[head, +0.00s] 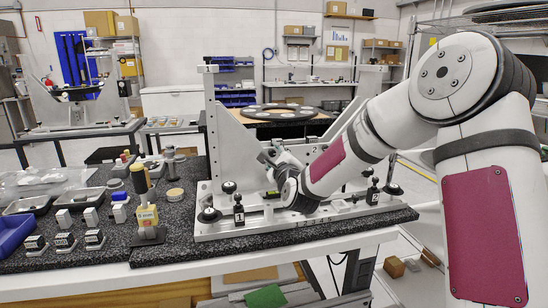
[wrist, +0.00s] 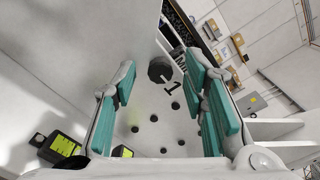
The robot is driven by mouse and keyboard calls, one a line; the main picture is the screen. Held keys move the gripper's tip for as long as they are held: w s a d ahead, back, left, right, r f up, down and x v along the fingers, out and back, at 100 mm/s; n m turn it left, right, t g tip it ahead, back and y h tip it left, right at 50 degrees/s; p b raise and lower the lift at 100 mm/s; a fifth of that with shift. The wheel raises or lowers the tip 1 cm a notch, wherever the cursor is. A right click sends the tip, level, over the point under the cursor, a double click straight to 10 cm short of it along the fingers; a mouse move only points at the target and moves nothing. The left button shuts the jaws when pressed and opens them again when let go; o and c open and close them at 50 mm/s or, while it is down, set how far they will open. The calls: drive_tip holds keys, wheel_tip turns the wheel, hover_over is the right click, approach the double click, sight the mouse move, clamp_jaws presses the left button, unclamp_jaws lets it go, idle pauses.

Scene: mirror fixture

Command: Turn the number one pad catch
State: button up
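In the wrist view, a dark hexagonal knob (wrist: 160,69) stands on the pale plate, just beside a black number 1 (wrist: 171,86). I take it for the number one pad catch. My gripper (wrist: 158,64) is open, with its teal finger pads on either side of the knob's direction. The knob appears beyond the fingertips, and I see no contact. In the head view, my gripper (head: 268,162) is at the left part of the white mirror fixture (head: 225,228), and the number one catch cannot be made out there. A number 2 (head: 313,149) shows on the fixture's upright plate.
Dark knobbed clamps stand along the fixture's front, at left (head: 239,211) and right (head: 373,191). Small blocks, trays and a blue bin (head: 14,232) crowd the dark bench's left side. Several dark holes lie between my fingers in the wrist view.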

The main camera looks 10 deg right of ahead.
drive_tip(key=shift+c, duration=0.6)
clamp_jaws()
